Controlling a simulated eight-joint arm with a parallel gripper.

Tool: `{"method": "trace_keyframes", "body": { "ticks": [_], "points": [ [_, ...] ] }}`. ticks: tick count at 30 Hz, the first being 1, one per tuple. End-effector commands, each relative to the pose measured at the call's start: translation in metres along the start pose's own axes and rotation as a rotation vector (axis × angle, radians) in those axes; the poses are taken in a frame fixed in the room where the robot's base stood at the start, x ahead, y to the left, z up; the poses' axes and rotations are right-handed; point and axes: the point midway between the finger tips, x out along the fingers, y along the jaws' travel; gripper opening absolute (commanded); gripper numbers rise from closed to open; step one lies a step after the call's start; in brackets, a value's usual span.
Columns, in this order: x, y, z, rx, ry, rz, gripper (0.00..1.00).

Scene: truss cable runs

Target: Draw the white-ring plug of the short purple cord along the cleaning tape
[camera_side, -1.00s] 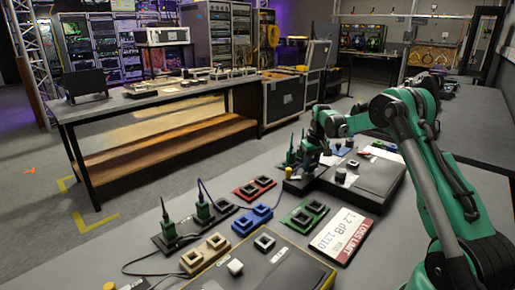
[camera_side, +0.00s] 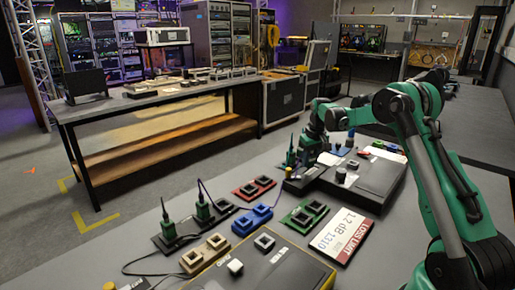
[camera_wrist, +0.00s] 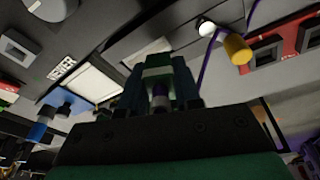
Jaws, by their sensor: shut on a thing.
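In the side view my gripper (camera_side: 311,146) is at the far end of the table, and the plug is too small to make out. A pale strip in a dark frame, apparently the cleaning tape (camera_wrist: 94,88), lies just left of the gripper in the wrist view. Whether the plug touches it cannot be told. A purple cord (camera_wrist: 207,58) shows to the right; its full run is hidden.
A yellow cap (camera_wrist: 237,48) and red socket block (camera_wrist: 275,48) are right of the gripper; blue pieces (camera_wrist: 60,106) are left. In the side view a dark box (camera_side: 365,172) stands close by. Red (camera_side: 255,188), blue (camera_side: 252,219) and green (camera_side: 305,215) socket blocks lie nearer.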

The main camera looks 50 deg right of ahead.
Motion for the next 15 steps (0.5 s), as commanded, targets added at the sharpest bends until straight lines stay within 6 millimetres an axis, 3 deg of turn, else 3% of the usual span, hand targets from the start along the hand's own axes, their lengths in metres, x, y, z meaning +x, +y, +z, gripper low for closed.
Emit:
{"method": "trace_keyframes", "body": {
  "ticks": [15],
  "points": [
    [-0.033,0.002,-0.006,0.001,0.001,0.001,0.00]
  ]
}}
